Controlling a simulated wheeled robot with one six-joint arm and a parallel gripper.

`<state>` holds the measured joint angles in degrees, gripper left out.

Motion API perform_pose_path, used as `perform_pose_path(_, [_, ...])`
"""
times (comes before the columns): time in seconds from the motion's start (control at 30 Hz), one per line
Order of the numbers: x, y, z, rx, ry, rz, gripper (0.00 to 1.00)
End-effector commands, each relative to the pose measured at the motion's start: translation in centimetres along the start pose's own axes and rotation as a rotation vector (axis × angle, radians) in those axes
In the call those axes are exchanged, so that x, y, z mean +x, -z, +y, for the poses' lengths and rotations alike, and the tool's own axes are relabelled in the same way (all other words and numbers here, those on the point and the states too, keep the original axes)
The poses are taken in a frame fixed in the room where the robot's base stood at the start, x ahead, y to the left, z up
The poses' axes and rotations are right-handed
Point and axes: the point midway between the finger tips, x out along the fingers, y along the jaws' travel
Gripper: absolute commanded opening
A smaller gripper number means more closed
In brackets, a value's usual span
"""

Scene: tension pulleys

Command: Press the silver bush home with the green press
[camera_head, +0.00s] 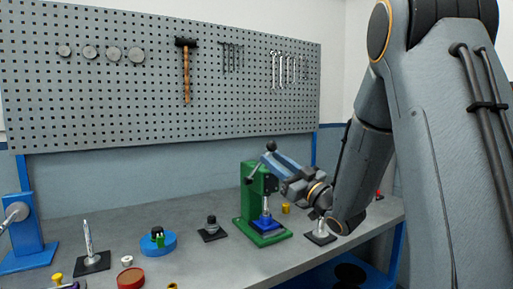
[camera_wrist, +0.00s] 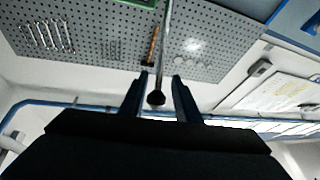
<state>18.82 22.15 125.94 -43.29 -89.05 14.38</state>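The green press (camera_head: 252,192) stands on the bench on a green base. A blue block (camera_head: 265,222) sits on its base under a silver ram. The silver bush cannot be made out clearly there. The press lever's black knob (camera_head: 271,146) is at the top of the press. My gripper (camera_head: 268,158) reaches in from the right to the press top, with its blue fingers near the lever. In the wrist view a silver lever rod ending in a black knob (camera_wrist: 156,98) lies between the fingers of my gripper (camera_wrist: 160,78). The fingers stand apart, with gaps beside the rod.
A blue round fixture (camera_head: 160,246) and a dark plate with a black-topped part (camera_head: 212,230) stand left of the press. A spindle plate (camera_head: 90,262) and a blue stand (camera_head: 28,240) are farther left. A yellow part (camera_head: 286,208) and another plate (camera_head: 320,238) stand right of the press.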

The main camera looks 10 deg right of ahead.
Motion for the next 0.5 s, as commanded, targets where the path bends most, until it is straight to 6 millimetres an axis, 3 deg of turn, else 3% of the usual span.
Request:
perform_pose_path(0.17, [1.2, 0.4, 0.0, 0.000, 0.006, 0.012, 0.30])
perform_pose_path(0.5, [6.2, 0.4, -0.1, 0.001, 0.007, 0.011, 0.30])
